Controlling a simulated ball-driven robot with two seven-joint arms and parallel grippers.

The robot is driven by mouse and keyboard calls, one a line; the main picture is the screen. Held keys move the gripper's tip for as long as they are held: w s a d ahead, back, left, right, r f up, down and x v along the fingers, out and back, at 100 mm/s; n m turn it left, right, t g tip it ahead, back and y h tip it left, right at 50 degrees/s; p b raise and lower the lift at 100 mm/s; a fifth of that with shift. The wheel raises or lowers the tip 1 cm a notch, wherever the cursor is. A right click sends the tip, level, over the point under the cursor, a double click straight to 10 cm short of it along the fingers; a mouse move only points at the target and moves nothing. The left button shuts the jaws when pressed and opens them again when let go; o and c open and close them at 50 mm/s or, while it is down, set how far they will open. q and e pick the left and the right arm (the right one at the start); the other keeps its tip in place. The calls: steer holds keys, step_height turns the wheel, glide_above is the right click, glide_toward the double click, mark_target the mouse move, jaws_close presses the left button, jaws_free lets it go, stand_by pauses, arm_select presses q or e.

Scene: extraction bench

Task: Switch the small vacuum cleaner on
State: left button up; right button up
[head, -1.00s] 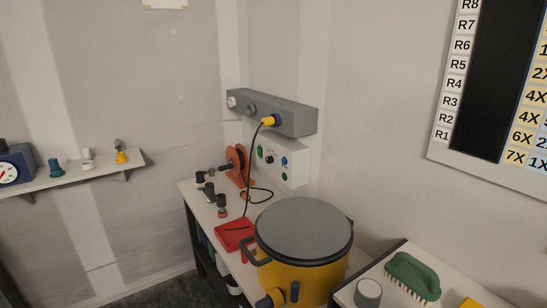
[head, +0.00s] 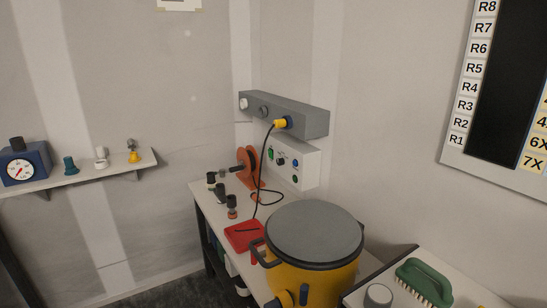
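The small vacuum cleaner (head: 315,279) is a yellow drum with a grey lid (head: 315,234) and a dark side handle, standing on or in front of the bench at the lower middle. A dark cable with a yellow plug (head: 281,123) runs from the grey socket rail (head: 290,112) down toward the bench. A white control box (head: 291,160) with green, black and blue controls is on the wall under the rail. I cannot tell which control belongs to the vacuum. Neither of my grippers shows in the head view.
An orange cable reel (head: 249,167), several dark-topped fittings and a red tray (head: 243,235) stand on the bench. A green brush (head: 424,281) and a grey knob-like piece (head: 378,296) are at the lower right. A blue gauge box (head: 25,163) sits on the left shelf (head: 75,178).

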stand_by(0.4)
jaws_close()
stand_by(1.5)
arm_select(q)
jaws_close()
